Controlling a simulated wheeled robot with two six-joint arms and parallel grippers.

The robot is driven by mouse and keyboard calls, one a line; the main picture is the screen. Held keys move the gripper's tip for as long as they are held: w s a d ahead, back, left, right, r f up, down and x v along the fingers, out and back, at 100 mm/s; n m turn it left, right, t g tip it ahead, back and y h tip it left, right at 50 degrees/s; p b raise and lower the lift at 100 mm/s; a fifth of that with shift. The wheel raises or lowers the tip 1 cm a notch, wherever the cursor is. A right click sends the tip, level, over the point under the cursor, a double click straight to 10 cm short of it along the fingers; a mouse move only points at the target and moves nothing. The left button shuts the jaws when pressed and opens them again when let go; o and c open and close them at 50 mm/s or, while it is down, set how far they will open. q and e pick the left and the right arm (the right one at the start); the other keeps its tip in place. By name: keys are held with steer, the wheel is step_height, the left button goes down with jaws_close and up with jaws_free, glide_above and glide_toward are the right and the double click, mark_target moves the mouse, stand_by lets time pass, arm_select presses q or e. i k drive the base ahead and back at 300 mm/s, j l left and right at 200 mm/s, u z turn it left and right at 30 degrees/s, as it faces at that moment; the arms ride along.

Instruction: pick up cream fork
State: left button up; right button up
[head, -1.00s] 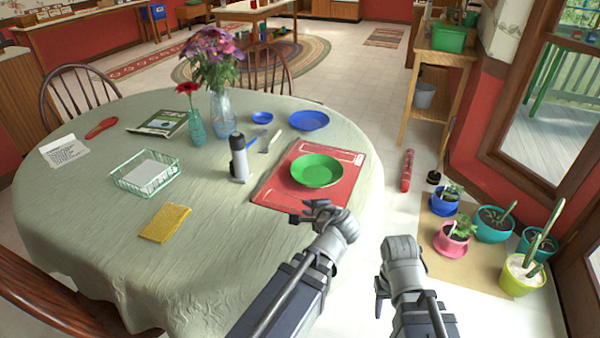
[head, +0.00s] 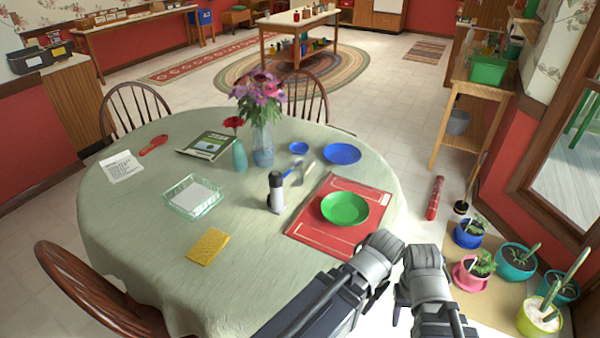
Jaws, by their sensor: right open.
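A thin cream utensil (head: 305,174), which looks like the cream fork, lies on the green tablecloth left of the red placemat (head: 318,240). It is small and blurred, so its tines are not clear. A blue-handled utensil (head: 290,174) lies just left of it. My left gripper (head: 380,254) is over the table's front right edge, below the placemat, its fingers not clear. My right gripper (head: 424,264) is to its right, past the table edge, open and apart from the utensils.
A green bowl (head: 345,208) sits on the placemat. A grey-and-black bottle (head: 276,194) stands left of it. Behind are a blue plate (head: 342,153), a small blue bowl (head: 299,148) and a flower vase (head: 262,146). Potted plants (head: 470,270) stand on the floor at right.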

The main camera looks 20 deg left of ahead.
mark_target(300, 181)
steer(key=i+l+u, duration=0.1)
steer(key=u, duration=0.25)
steer(key=i+l+u, duration=0.1)
steer(key=u, duration=0.25)
steer(key=i+l+u, duration=0.1)
steer(key=l, duration=0.35)
steer(key=i+l+u, duration=0.15)
steer(key=l, duration=0.3)
steer(key=i+l+u, duration=0.1)
steer(key=l, duration=0.35)
steer(key=i+l+u, duration=0.15)
steer(key=l, duration=0.35)
steer(key=i+l, duration=0.15)
steer(key=l, duration=0.2)
steer(key=i+l, duration=0.15)
steer(key=l, duration=0.15)
steer(key=i+l, duration=0.1)
steer(key=l, duration=0.25)
steer(key=i, duration=0.3)
